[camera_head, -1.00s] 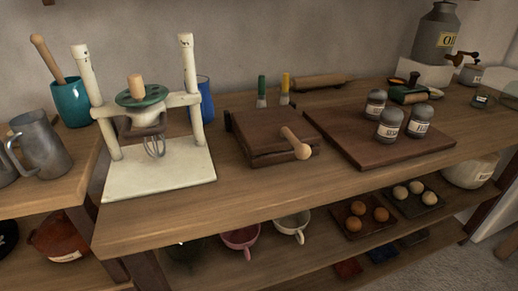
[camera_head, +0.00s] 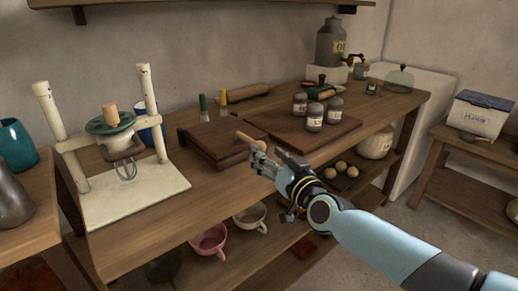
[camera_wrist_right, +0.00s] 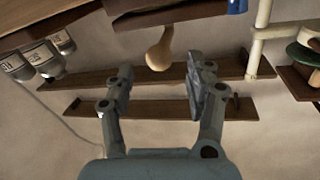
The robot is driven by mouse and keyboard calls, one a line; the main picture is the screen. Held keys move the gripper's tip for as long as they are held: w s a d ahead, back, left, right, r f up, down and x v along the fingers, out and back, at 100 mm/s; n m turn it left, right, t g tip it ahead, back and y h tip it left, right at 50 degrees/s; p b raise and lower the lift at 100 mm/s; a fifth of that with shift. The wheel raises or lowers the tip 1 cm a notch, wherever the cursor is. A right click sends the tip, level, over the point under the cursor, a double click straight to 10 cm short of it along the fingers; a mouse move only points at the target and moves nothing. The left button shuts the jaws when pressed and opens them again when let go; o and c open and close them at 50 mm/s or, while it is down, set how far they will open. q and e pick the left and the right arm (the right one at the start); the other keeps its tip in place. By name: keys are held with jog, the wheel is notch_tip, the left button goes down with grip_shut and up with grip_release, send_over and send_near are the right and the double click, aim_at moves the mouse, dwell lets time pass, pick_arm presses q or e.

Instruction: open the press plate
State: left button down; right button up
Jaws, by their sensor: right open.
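The press (camera_head: 208,147) is a flat, dark brown wooden block on the counter, with its top plate lying down. A pale wooden handle with a round knob (camera_head: 245,138) sticks out from its front. My right gripper (camera_head: 268,160) is at the counter's front edge, close to the knob. In the right wrist view the knob (camera_wrist_right: 159,52) shows between the two open fingers (camera_wrist_right: 160,72), just beyond their tips, with no visible contact. My left gripper is not in view.
A whisk stand (camera_head: 112,150) stands left of the press. A board (camera_head: 290,136) with several grey jars (camera_head: 315,116) lies to its right. Cups (camera_head: 209,241) stand on the lower shelf.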

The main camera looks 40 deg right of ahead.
aim_at(263, 150)
jog(key=w, duration=0.3)
jog(key=w+b, duration=0.1)
jog(key=w, duration=0.1)
jog(key=shift+w+d, duration=0.1)
jog(key=shift+d, duration=0.25)
jog(key=shift+c, duration=0.2)
jog(key=shift+f, duration=0.1)
grip_shut()
